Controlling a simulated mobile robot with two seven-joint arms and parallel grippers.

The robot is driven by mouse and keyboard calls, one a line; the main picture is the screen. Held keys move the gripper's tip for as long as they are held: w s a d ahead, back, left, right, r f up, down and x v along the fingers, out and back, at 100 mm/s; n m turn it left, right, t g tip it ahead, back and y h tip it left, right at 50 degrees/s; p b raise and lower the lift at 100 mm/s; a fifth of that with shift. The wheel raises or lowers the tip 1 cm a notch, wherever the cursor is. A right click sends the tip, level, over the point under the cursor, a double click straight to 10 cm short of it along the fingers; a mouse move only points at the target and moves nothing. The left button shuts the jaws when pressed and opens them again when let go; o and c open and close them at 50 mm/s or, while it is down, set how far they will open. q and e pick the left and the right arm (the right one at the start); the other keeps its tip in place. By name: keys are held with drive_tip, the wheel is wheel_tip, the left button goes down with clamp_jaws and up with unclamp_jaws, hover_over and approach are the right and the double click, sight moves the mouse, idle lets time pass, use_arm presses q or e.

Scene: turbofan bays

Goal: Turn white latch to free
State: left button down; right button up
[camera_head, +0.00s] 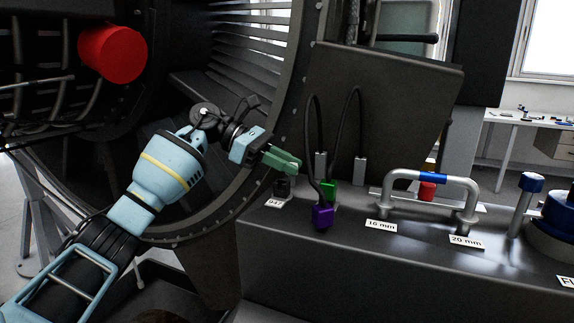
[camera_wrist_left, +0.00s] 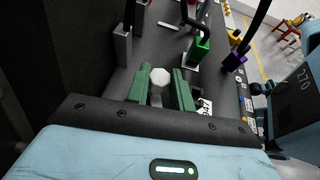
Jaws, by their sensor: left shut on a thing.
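The white latch (camera_wrist_left: 160,77) shows in the left wrist view as a small pale faceted knob between the two green fingers of my left gripper (camera_wrist_left: 161,90). The fingers stand on either side of it and are shut on it. In the head view my left gripper (camera_head: 287,162) reaches in from the left, over a small dark post at the left end of the grey bench top. There the fingers hide the latch, so I cannot tell its angle. My right gripper is not in view.
A green plug (camera_head: 329,190) and a purple plug (camera_head: 321,217) on black cables stand close right of the gripper. A grey handle with a blue grip (camera_head: 433,176) is further right. The dark engine casing curves behind my arm, with a red cylinder (camera_head: 113,53) inside.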

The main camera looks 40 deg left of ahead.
use_arm(q)
drive_tip(key=shift+w+m+g+h+b, duration=0.15)
drive_tip(key=shift+m+g+h+b, duration=0.2)
drive_tip(key=shift+m+g, duration=0.8)
drive_tip(key=shift+f+g, duration=0.1)
drive_tip(key=shift+g, duration=0.15)
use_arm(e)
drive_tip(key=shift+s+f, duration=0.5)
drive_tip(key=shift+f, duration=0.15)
use_arm(q)
drive_tip(key=shift+m+g, duration=0.3)
drive_tip(key=shift+m, duration=0.05)
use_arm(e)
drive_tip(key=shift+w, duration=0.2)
use_arm(q)
drive_tip(key=c, duration=1.2)
unclamp_jaws()
drive_tip(key=shift+a, duration=0.15)
drive_tip(key=b+v, duration=0.1)
drive_tip(key=v, duration=0.6)
drive_tip(key=shift+a+r, duration=0.25)
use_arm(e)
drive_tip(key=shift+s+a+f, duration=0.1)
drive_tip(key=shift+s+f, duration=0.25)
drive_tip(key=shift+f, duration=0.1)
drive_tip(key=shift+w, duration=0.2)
